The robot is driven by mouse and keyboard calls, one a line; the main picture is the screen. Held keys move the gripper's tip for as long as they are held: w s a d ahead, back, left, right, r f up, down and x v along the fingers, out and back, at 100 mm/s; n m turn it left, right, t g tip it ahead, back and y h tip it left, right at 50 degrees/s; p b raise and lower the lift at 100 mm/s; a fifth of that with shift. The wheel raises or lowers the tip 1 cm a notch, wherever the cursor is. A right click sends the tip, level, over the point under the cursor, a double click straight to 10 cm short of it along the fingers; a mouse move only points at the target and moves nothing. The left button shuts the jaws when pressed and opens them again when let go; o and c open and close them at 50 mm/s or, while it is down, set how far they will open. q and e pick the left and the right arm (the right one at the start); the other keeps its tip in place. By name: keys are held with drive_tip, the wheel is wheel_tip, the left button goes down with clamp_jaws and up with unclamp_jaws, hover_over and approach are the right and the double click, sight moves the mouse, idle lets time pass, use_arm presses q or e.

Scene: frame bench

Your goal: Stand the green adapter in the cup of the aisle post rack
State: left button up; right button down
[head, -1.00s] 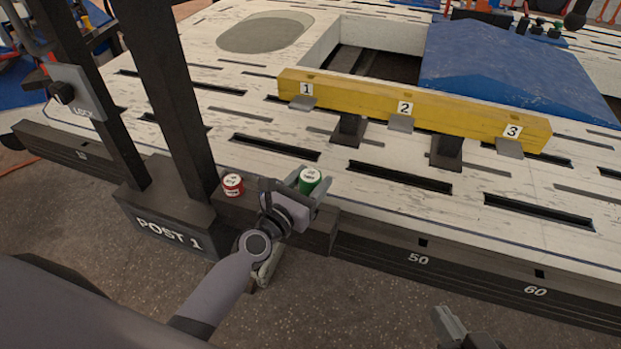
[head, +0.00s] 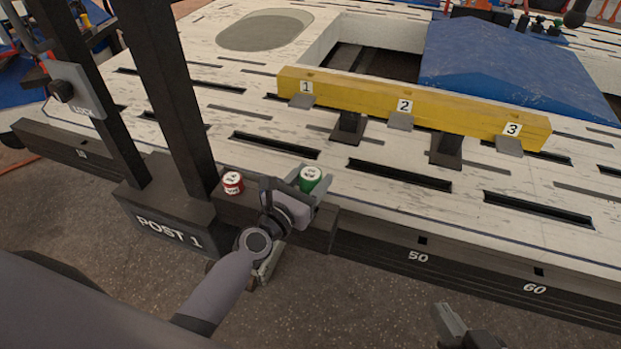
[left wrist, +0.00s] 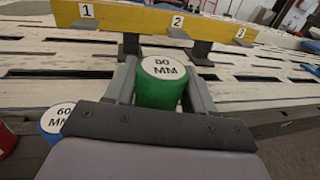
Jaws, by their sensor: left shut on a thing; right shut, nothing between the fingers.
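The green adapter (head: 310,180) is a short cylinder with a white top label. It also shows upright in the left wrist view (left wrist: 158,88). My left gripper (head: 306,184) is shut on it, one finger on each side. Its underside and whatever is directly below it are hidden. A dark rack-like ledge (head: 318,232) runs beside the POST 1 base, below and around the gripper; I cannot tell an empty cup on it. My right gripper (head: 448,322) is shut and empty at the bottom right, apart from everything.
A red adapter (head: 232,183) stands left of my left gripper. A blue adapter (left wrist: 54,122) stands close by in the left wrist view. The POST 1 uprights (head: 172,100) rise at the left. A yellow beam (head: 360,98) with numbered tabs lies across the slotted white bench (head: 290,185).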

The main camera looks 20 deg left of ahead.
use_arm(q)
drive_tip(key=shift+f+b, duration=0.8)
drive_tip(key=shift+b, duration=0.05)
drive_tip(key=shift+f, duration=0.1)
